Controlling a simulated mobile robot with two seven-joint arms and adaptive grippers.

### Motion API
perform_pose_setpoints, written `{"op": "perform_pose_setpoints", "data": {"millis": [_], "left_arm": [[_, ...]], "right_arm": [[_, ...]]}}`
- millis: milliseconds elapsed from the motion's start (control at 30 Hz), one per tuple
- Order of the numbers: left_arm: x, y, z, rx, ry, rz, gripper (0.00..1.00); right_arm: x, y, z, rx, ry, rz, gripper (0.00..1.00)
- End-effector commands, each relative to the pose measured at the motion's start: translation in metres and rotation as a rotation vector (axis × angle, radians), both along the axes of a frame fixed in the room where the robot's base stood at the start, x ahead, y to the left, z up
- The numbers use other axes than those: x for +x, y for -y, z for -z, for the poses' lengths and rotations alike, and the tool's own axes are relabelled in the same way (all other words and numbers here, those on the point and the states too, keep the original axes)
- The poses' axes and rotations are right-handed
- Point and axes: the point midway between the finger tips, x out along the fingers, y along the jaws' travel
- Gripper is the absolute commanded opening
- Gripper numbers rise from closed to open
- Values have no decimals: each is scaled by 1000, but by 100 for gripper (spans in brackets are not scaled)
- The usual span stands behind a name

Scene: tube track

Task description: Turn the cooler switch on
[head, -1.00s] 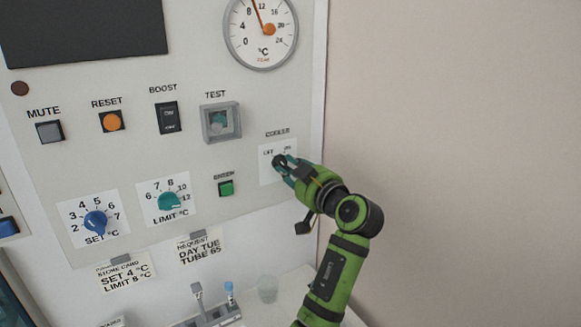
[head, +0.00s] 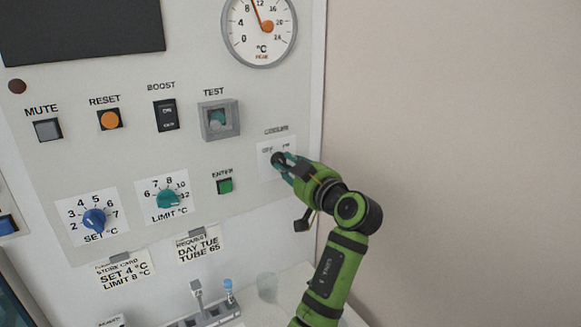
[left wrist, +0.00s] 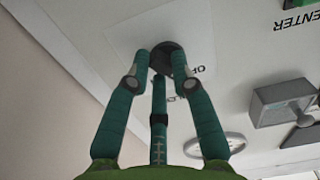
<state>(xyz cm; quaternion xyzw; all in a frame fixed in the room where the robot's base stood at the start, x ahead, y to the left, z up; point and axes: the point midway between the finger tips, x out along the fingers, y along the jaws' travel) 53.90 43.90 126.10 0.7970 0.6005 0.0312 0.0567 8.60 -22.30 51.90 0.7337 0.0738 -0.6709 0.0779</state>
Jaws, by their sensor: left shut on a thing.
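The cooler switch (head: 277,158) is a dark round knob on a white label plate (head: 264,172) at the right of the panel, with OFF and ON printed above it. My left gripper (head: 285,165) is at the knob, its teal fingers closed around it. In the left wrist view the dark knob (left wrist: 168,55) sits between the fingertips of my left gripper (left wrist: 161,64). The fingers hide part of the knob, so I cannot tell which way it points. My right gripper is not in view.
A green ENTER button (head: 225,186), a guarded TEST button (head: 219,119) and a LIMIT dial (head: 167,198) are to the left of the switch. A round gauge (head: 259,27) is above. A tube rack (head: 212,315) and a clear cup (head: 267,288) stand below. The wall at right is bare.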

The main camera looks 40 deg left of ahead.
Motion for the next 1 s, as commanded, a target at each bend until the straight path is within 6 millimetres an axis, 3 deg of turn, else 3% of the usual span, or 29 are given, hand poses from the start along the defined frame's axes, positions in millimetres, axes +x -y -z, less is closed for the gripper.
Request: {"op": "perform_pose_setpoints", "data": {"millis": [33,233,267,300,667,1000], "left_arm": [[-2,-2,-16,30,23,-2,0],[-2,-2,-16,30,23,-2,0],[-2,-2,-16,30,23,-2,28],[-2,-2,-16,30,23,-3,44],[-2,0,-13,28,22,-2,45],[-8,23,-10,24,18,0,45]], "right_arm": [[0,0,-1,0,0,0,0],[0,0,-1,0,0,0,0],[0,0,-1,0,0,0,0],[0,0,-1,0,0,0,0],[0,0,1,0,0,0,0],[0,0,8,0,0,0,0]]}}
